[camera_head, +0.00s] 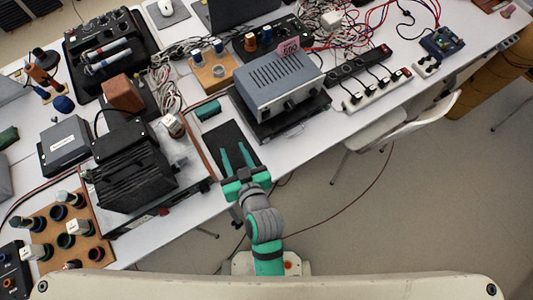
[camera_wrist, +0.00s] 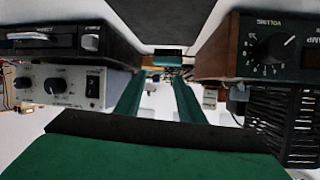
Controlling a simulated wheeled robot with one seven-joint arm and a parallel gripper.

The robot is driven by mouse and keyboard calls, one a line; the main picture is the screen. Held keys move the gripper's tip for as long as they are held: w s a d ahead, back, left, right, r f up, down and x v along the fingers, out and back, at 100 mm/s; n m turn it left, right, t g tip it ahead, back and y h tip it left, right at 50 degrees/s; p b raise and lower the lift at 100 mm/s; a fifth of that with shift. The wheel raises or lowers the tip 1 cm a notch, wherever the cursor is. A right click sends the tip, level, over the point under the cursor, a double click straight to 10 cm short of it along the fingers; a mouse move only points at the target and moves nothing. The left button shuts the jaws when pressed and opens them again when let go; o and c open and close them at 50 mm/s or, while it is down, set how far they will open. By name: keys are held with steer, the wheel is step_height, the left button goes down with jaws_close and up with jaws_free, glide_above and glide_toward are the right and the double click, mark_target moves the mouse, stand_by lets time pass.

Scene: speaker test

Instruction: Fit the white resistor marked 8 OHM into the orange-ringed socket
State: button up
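My gripper (camera_head: 234,152) is open and empty over a dark pad at the table's front edge. Its two green fingers stand apart in the wrist view too (camera_wrist: 160,82). A wooden board (camera_head: 98,248) at the lower left carries several dark round sockets and white block-shaped parts, including an upper one (camera_head: 66,197), a middle one (camera_head: 79,227) and a lower one (camera_head: 34,251). Another white part (camera_head: 173,124) stands apart, right of the black finned box. The markings are too small to read, so I cannot tell which is 8 OHM. I cannot make out which socket has the orange ring.
The black finned box (camera_head: 135,170) stands between my gripper and the board. A grey instrument (camera_head: 278,82) stands right of the dark pad (camera_head: 218,138). A power strip (camera_head: 372,94) and cables lie farther right. A chair (camera_head: 405,128) stands before the table.

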steer(key=s+d+r+m+t+h, duration=0.1)
steer(key=s+d+m+h, duration=0.1)
steer(key=s+d, duration=0.3)
steer(key=s+d+r+m+t+h, duration=0.1)
steer(key=s+d, duration=0.4)
steer(key=s, duration=0.8)
steer(key=shift+s+m+t+h, duration=0.15)
steer(key=shift+m+t+h, duration=0.35)
steer(key=shift+h, duration=0.7)
steer(key=shift+a+r, duration=0.1)
steer(key=shift+a, duration=0.05)
